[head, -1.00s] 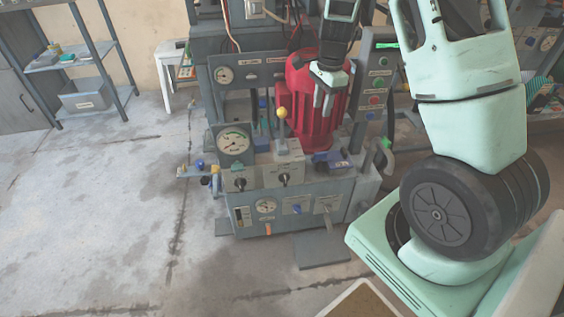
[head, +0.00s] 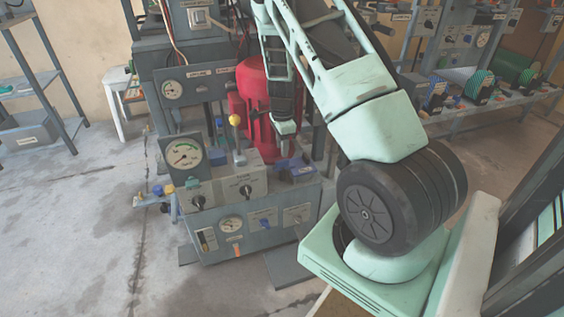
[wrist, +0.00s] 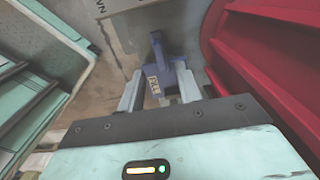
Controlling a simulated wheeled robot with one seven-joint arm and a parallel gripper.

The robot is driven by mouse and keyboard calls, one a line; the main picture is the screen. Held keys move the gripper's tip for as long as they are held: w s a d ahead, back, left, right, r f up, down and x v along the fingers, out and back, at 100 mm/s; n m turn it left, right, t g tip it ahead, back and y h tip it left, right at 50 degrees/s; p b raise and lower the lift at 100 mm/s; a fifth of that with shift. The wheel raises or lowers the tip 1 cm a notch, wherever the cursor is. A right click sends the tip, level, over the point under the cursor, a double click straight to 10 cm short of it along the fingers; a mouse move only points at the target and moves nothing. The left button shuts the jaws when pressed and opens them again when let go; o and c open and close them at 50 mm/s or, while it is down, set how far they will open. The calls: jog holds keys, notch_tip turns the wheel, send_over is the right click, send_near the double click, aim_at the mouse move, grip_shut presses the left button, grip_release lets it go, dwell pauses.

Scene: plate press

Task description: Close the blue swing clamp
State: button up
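A blue swing clamp (head: 298,170) sits on the right of the press bench, in front of the red cylinder. In the wrist view the blue clamp (wrist: 162,66) shows ahead, with a small label on its near part. My gripper (head: 284,146) points down just above and left of the clamp in the head view. In the wrist view its two fingers stand apart on either side of the clamp's near part. I cannot tell whether they touch it. The fingers partly hide the clamp's lower sides.
The red cylinder (head: 256,92) stands close behind my gripper and fills the right of the wrist view (wrist: 270,70). A yellow-knobbed lever (head: 236,122) and a round gauge (head: 184,153) stand to the left. Open floor (head: 80,215) lies left of the press.

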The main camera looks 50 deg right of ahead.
aim_at(282, 160)
notch_tip(282, 160, down, 5)
jog(key=shift+f+b, duration=0.15)
jog(key=shift+b, duration=0.5)
grip_shut()
